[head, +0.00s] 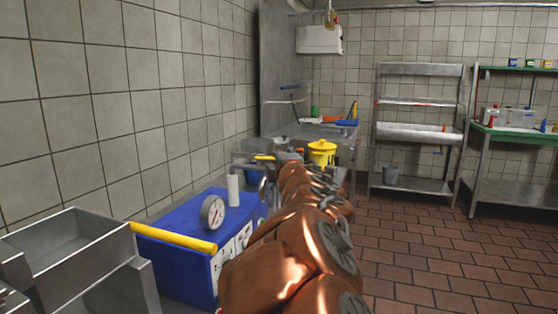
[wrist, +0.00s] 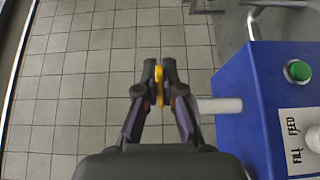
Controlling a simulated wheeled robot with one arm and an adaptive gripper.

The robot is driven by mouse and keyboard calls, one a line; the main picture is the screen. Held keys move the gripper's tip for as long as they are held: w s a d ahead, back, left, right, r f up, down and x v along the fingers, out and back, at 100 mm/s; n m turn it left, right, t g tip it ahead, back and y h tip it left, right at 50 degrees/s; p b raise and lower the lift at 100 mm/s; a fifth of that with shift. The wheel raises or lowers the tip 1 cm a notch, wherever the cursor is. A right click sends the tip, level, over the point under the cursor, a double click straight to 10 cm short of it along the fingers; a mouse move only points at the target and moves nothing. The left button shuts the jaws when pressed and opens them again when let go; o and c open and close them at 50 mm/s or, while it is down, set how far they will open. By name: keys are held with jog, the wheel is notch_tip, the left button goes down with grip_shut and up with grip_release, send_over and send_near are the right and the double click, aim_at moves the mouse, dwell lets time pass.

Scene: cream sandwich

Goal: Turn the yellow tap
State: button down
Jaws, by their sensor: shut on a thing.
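The yellow tap (wrist: 160,86) shows in the wrist view as a narrow upright yellow piece between my fingertips. My gripper (wrist: 160,83) is shut on it, with a dark finger against each side. In the head view a small yellow bar (head: 265,157) shows by the far end of my arm and looks like the same tap. My gripper (head: 286,156) is small there and partly hidden behind my copper-coloured arm. The tap's body and base are hidden, so I cannot tell how far it is turned.
A blue machine (wrist: 243,130) with a white cylinder (wrist: 220,105) and a green button (wrist: 299,70) stands close right of my gripper. In the head view it carries a gauge (head: 213,212) and yellow bar (head: 175,238). A yellow pot (head: 322,155) stands beyond. Right floor is clear.

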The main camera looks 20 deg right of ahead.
jog(key=c, duration=1.3)
grip_release()
jog(key=shift+f, duration=0.1)
jog(key=shift+w+d+y+p, duration=0.15)
jog(key=shift+y+p, duration=0.15)
jog(key=shift+p, duration=0.2)
jog(key=shift+n+y+p, duration=0.3)
jog(key=shift+n+y, duration=0.2)
jog(key=w+n+g+y+p, duration=0.1)
jog(key=n+g+y+p, duration=0.1)
jog(key=n+y+p, duration=0.1)
jog(key=w+n+g+y+p, duration=0.2)
jog(key=n+g+y+p, duration=0.1)
jog(key=y+p, duration=0.2)
jog(key=w+n+g+y+p, duration=0.1)
jog(key=n+g+y+p, duration=0.1)
jog(key=n+y+p, duration=0.2)
jog(key=shift+w+a+r+y+p, duration=0.25)
jog(key=shift+y+p, duration=0.35)
jog(key=shift+y, duration=0.2)
jog(key=shift+g, duration=0.3)
jog(key=p, duration=0.1)
jog(key=n+g+y+p, duration=0.1)
jog(key=n+g+p, duration=0.1)
jog(key=shift+w+a, duration=0.25)
